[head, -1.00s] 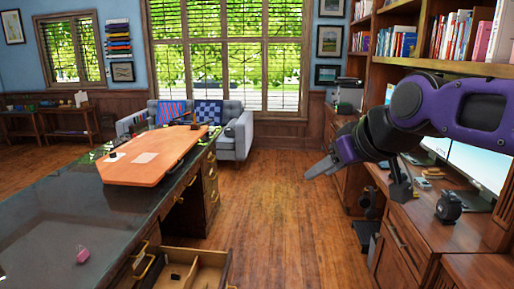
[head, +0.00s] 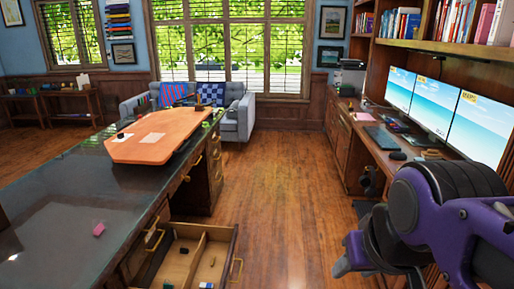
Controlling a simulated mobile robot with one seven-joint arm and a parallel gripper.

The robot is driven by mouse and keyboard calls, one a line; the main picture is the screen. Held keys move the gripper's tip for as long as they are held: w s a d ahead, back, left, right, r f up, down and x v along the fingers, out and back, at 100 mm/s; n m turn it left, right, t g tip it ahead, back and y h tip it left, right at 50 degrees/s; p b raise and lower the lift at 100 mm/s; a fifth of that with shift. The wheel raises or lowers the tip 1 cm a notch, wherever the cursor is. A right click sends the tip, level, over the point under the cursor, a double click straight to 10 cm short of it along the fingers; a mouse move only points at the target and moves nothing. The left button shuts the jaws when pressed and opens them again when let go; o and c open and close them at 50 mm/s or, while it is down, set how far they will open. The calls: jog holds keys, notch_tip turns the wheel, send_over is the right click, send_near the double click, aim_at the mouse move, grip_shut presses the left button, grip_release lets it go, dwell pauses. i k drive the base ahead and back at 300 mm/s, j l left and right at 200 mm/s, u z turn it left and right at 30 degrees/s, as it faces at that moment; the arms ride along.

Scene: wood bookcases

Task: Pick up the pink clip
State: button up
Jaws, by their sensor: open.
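The pink clip (head: 99,229) is a small pink object lying on the dark glossy top of the desk (head: 60,205) at the lower left of the head view. Nothing covers it. My gripper (head: 342,258) is at the lower right, in front of the right-hand bookcase desk, far to the right of the clip and touching nothing that I can see. Its fingers are partly hidden behind my own purple arm, and it appears empty.
An open drawer (head: 236,240) with small items sticks out from the desk into the aisle. An orange board (head: 165,135) lies on the desk's far part. The wood floor (head: 285,200) between desk and bookcase is clear. Monitors (head: 435,95) stand at right.

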aim_at(98, 230)
jog(key=u, duration=1.6)
jog(key=i+j+z, duration=0.2)
jog(key=i+z, duration=0.15)
jog(key=i, duration=0.05)
